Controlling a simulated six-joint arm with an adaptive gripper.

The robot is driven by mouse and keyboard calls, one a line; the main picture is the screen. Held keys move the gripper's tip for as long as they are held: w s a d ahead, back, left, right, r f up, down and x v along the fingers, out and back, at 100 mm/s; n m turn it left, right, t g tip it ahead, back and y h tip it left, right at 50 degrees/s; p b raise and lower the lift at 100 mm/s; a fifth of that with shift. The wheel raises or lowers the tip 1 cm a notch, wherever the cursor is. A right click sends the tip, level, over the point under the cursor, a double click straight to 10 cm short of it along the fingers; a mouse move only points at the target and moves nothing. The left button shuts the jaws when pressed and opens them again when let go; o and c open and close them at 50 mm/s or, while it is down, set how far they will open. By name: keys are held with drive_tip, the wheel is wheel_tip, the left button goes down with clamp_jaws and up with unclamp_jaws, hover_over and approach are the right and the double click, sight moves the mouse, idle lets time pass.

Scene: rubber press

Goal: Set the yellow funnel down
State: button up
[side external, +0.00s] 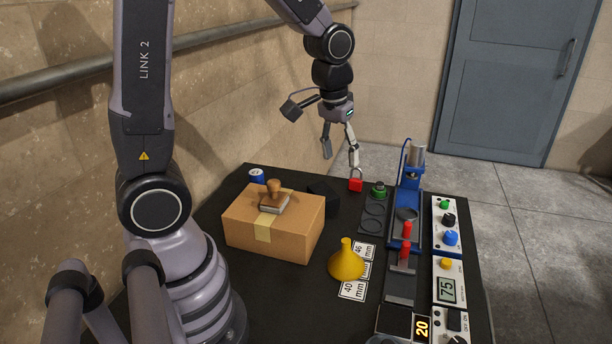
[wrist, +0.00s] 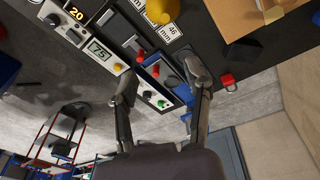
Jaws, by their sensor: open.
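The yellow funnel (side external: 346,262) stands on the black table with its wide mouth down and its spout up, over white labels marked in mm. It also shows at the top of the wrist view (wrist: 162,9). My gripper (side external: 340,165) is open and empty, above the far part of the table and well apart from the funnel. In the wrist view its two fingers (wrist: 160,90) are spread wide with nothing held between them.
A cardboard box (side external: 273,228) with a wooden-handled stamp (side external: 274,196) on top stands left of the funnel. A red padlock (side external: 356,185) is near the far edge. The blue press (side external: 411,190) and control panels (side external: 447,250) line the right side. A blue can (side external: 257,175) stands far left.

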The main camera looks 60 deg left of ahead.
drive_tip(key=s+r+m+t, duration=0.2)
drive_tip(key=s+r, duration=0.3)
drive_tip(key=s, duration=0.3)
drive_tip(key=s+d+r+m+t, duration=0.1)
drive_tip(key=s+r+m, duration=0.1)
drive_tip(key=s+r, duration=0.4)
drive_tip(key=shift+s+t, duration=0.4)
drive_tip(key=shift+s, duration=0.8)
